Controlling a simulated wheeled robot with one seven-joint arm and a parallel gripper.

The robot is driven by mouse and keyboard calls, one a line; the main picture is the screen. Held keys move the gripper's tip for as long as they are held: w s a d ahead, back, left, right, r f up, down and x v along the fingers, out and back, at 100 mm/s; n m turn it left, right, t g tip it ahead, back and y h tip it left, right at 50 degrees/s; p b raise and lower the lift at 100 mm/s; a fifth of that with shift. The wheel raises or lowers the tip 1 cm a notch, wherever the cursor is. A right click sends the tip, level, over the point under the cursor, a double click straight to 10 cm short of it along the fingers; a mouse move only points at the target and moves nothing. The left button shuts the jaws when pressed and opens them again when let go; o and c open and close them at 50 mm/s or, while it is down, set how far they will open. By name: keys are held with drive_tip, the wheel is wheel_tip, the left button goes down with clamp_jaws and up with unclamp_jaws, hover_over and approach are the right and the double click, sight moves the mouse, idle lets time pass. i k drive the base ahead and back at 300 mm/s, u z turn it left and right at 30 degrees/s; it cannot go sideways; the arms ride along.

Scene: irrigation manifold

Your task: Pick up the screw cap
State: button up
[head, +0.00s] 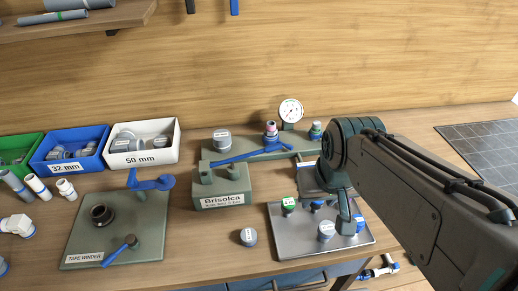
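Several caps could be the screw cap, and I cannot tell which one is meant. A round grey cap with a white label (248,237) sits on the bench, left of the metal tray (283,247). On the tray are a grey-blue labelled cap (326,232), a green-topped piece (289,205) and small blue pieces (317,206). My gripper (347,217) points down over the right part of the tray, near a blue piece (360,225). My arm partly hides this area. Whether the fingers are open or hold anything is not clear.
A grey-green manifold with a gauge (291,111) stands behind the tray. The "Brisolca" block (222,188) is left of it. The tape winder board (78,235) and green, blue and white (143,145) bins are farther left. A dark panel lies at right.

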sight(248, 236)
drive_tip(key=k, duration=1)
drive_tip(key=u, duration=1.7)
drive_tip(key=i, duration=1.05)
drive_tip(key=z, duration=2.15)
